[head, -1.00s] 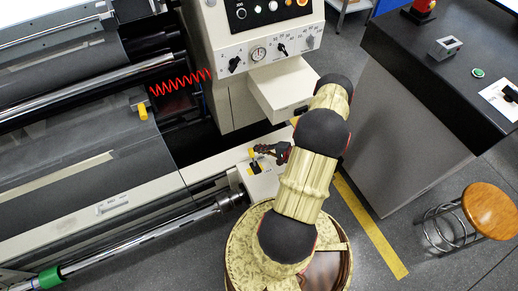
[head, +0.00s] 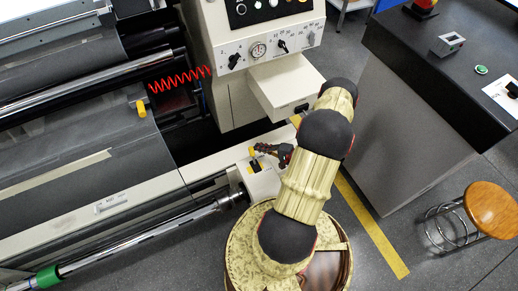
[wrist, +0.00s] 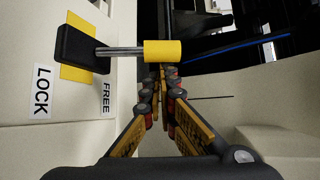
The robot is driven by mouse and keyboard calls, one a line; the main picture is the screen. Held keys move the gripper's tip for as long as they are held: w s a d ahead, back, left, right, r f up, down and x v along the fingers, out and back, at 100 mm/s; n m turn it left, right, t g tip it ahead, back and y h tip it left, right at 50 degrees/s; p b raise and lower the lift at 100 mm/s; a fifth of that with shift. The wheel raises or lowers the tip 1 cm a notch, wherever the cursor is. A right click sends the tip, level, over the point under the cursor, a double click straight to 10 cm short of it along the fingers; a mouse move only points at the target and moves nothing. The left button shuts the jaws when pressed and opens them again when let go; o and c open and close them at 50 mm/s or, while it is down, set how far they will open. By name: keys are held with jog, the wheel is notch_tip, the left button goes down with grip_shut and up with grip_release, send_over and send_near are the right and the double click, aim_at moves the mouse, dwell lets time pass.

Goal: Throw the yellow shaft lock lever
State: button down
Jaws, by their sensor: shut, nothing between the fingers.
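The shaft lock lever has a yellow grip (wrist: 162,51) on a steel rod that sticks out from a black block (wrist: 82,49) on a yellow plate. A LOCK label (wrist: 42,91) and a FREE label (wrist: 107,97) lie beside the block, FREE nearer the grip. In the head view the lever's yellow grip (head: 252,152) is small, on the pale housing at the machine's end. My gripper (wrist: 163,74) is shut and empty, its fingertips close to the grip's near edge; I cannot tell whether they touch it. It also shows just right of the lever in the head view (head: 259,148).
A control cabinet (head: 262,49) with a projecting pale shelf (head: 287,85) stands behind the lever. A steel shaft (head: 150,231) runs along the machine's front. A dark-topped bench (head: 430,60) and a wooden stool (head: 491,208) stand to the right, with floor between them and the machine.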

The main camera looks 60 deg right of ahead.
jog(key=shift+s+a+r+n+t+b, duration=0.1)
jog(key=shift+s+a+n+t+b, duration=0.2)
jog(key=shift+s+t+b, duration=0.25)
jog(key=shift+s+a+r, duration=0.4)
jog(key=shift+s+a, duration=0.05)
jog(key=shift+s, duration=0.3)
jog(key=shift+s+a+b, duration=0.35)
jog(key=shift+s+a, duration=0.15)
jog(key=shift+s, duration=0.35)
jog(key=shift+s+a+f+b, duration=0.15)
jog(key=shift+s+a, duration=0.2)
jog(key=shift+s, duration=0.25)
jog(key=shift+s+a+f+b, duration=0.15)
jog(key=shift+s+a, duration=0.15)
jog(key=shift+s, duration=0.3)
jog(key=s+d, duration=0.1)
jog(key=s, duration=0.1)
jog(key=s+d+f, duration=0.1)
jog(key=s+d, duration=0.1)
jog(key=s+d+p, duration=0.1)
jog(key=s+d, duration=0.1)
jog(key=shift+s+f, duration=0.3)
jog(key=shift+f, duration=0.1)
jog(key=shift+s+d+f, duration=0.15)
jog(key=shift+s+f, duration=0.15)
jog(key=shift+s, duration=0.2)
